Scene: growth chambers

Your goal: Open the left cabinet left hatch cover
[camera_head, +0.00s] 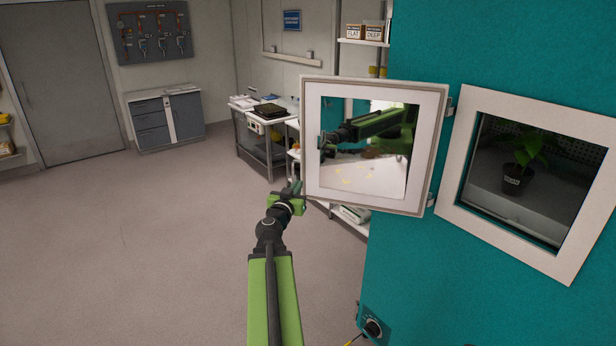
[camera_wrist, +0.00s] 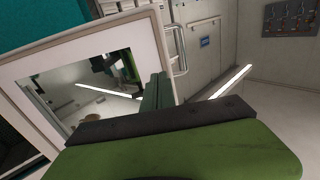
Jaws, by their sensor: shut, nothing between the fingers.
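The hatch cover (camera_head: 432,150) is a pale square frame around a reflective pane. It stands swung out to the left of the teal cabinet (camera_head: 405,270), joined by hinges at its right edge. To its right is the hatch opening with a white surround (camera_head: 460,105). My gripper (camera_head: 296,188) is shut and empty beside the cover's lower left edge; I cannot tell whether it touches. In the wrist view the cover (camera_wrist: 40,75) fills the left, with a metal handle (camera_wrist: 180,48) on its edge, and my gripper (camera_wrist: 157,92) lies close by it.
A potted plant (camera_head: 518,175) stands inside the opening. A bench with equipment (camera_head: 265,125) and a grey drawer unit (camera_head: 168,120) stand farther back. The floor at left is clear.

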